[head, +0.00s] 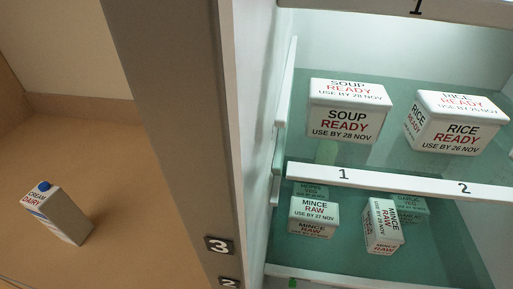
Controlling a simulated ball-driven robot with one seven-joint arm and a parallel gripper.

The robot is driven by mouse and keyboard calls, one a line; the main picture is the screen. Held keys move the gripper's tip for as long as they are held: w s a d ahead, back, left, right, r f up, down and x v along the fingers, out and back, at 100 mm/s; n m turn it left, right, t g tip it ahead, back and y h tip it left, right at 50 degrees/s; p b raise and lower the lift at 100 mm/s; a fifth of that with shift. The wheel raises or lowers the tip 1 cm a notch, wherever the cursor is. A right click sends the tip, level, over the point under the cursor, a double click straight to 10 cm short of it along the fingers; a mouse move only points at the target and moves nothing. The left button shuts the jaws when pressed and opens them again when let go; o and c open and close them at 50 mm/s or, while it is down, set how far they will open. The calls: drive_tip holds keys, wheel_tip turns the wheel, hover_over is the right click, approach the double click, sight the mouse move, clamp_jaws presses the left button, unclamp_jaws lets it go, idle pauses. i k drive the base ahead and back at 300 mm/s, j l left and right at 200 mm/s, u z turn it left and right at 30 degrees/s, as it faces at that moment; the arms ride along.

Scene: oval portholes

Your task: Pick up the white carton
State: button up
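A white carton (62,214) stands on the tan surface at the lower left of the head view. It has a blue cap, a blue stripe and the words CREAM and DAIRY. It appears tilted in the picture, and nothing touches it. My gripper is not in view.
A grey upright panel (178,130) marked 3 and 2 separates the carton from a lit cabinet. Its upper glass shelf holds a SOUP box (347,110) and a RICE box (456,122). Below are MINCE boxes (313,215) (382,226) and others partly hidden. The tan surface around the carton is clear.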

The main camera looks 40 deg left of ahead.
sight(48, 202)
drive_tip(key=u, duration=1.75)
drive_tip(key=i+j+u, duration=0.1)
drive_tip(key=u, duration=0.2)
drive_tip(key=i, duration=0.1)
